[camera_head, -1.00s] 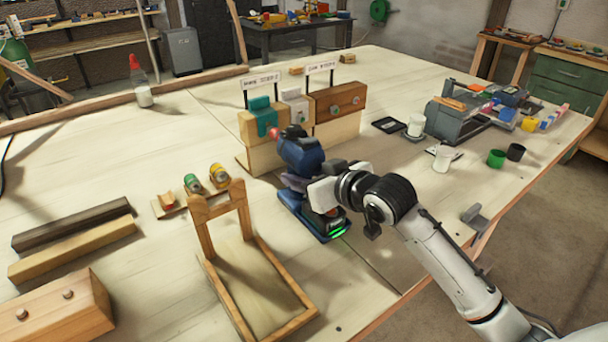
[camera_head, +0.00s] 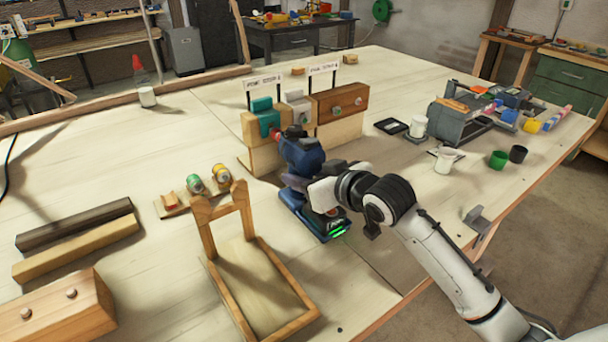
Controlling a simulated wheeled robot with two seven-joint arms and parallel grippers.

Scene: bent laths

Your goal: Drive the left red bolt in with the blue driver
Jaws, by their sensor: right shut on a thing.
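The blue driver (camera_head: 302,155) stands upright-ish over the bench, its battery base (camera_head: 318,222) low with a green light. My right gripper (camera_head: 326,192) is shut on its handle. The driver's front end points left, at the light wooden block (camera_head: 250,124) with a teal clamp (camera_head: 264,116). A small red piece (camera_head: 277,136) shows at the driver's nose, close to the block face. I cannot tell whether it is the left red bolt or part of the driver, nor whether they touch. My left gripper is not in view.
A brown block (camera_head: 336,103) with round bolt heads sits right of a grey clamp (camera_head: 297,104). A wooden frame (camera_head: 205,228) stands in front. Laths (camera_head: 75,222) lie at left.

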